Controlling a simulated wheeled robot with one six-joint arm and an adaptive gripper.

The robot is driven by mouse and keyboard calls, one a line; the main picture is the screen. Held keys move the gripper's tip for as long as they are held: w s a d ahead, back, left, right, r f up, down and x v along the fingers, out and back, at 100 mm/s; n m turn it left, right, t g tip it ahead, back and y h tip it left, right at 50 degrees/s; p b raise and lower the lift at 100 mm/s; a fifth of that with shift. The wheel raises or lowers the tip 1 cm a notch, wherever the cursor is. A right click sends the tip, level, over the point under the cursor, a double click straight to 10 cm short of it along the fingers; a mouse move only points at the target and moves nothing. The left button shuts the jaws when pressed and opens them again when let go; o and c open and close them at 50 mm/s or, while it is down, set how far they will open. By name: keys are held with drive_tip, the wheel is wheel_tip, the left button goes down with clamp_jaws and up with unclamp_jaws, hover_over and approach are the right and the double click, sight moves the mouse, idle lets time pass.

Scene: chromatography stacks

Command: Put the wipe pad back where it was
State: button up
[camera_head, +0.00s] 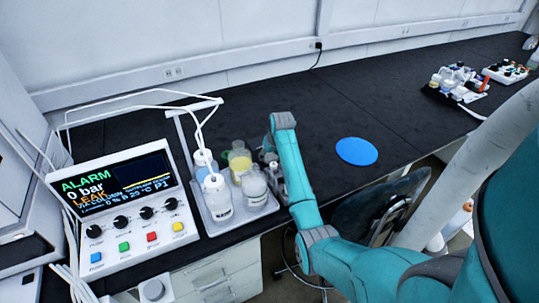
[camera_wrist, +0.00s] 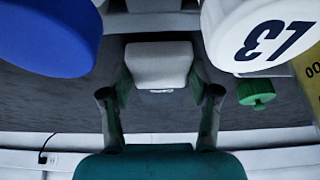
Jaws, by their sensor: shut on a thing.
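The wipe pad (camera_wrist: 158,64) is a pale grey-white block with rounded edges. In the wrist view it sits between the two fingers of my gripper (camera_wrist: 160,82), which is shut on it from both sides. I cannot pick the pad out in the head view, where my teal arm reaches over the bench just right of the bottle tray. The gripper itself is largely hidden behind the arm there. Whether the pad touches the bench top is unclear.
A white tray (camera_head: 215,229) of several bottles stands beside my arm. A bottle marked L3 (camera_wrist: 258,35), a green knob (camera_wrist: 256,94) and a blue rounded thing (camera_wrist: 48,35) are close in the wrist view. A blue disc (camera_head: 357,151) lies right, with clear black bench (camera_head: 400,105) behind.

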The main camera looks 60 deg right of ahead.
drive_tip(key=shift+f, duration=0.1)
drive_tip(key=o, duration=1.2)
drive_tip(key=v, duration=1.2)
drive_tip(key=shift+w, duration=0.1)
